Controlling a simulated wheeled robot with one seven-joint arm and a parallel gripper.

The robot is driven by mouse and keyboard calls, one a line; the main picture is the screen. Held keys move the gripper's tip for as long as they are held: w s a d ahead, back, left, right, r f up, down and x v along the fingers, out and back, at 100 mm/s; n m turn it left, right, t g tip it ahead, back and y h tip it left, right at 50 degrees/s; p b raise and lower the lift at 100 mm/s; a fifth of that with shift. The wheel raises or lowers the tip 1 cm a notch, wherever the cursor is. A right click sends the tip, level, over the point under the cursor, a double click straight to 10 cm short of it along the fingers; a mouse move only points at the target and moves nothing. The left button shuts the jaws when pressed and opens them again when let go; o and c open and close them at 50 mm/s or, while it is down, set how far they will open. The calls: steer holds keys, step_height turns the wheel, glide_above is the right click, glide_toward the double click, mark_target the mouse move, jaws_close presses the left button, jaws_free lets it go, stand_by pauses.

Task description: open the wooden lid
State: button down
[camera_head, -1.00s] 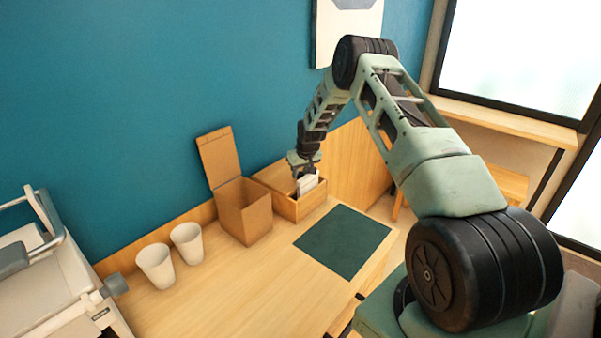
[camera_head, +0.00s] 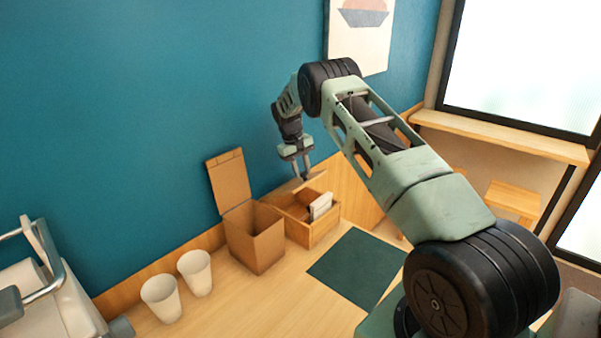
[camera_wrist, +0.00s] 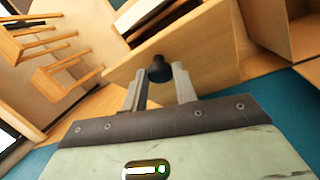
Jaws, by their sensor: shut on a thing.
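The wooden box (camera_head: 312,238) stands against the wall on the counter, with its front part open and white packets (camera_head: 320,206) inside. Its wooden lid (camera_head: 313,180) is raised and tilted above the box. My gripper (camera_head: 304,175) is above the box at the lid. In the wrist view my gripper (camera_wrist: 160,88) is shut around a dark knob (camera_wrist: 159,69) on the lid's face (camera_wrist: 208,48). Whether the lid still touches the box at its back edge is hard to tell.
A brown cardboard-like box (camera_head: 256,242) with its flap up stands just left of the wooden box. Two white cups (camera_head: 161,297) are further left. A dark green mat (camera_head: 355,268) lies in front on the right. A grey-white machine (camera_head: 45,300) is at the far left.

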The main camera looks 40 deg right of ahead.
steer(key=shift+w+a+r+g, duration=0.1)
steer(key=shift+w+r+g, duration=0.45)
steer(key=shift+w, duration=0.1)
steer(key=c, duration=1.4)
jaws_free()
steer(key=shift+o, duration=0.2)
steer(key=b+v, duration=0.2)
steer(key=v, duration=0.5)
steer(key=shift+r+b, duration=0.3)
steer(key=shift+b, duration=0.1)
steer(key=shift+c, duration=0.4)
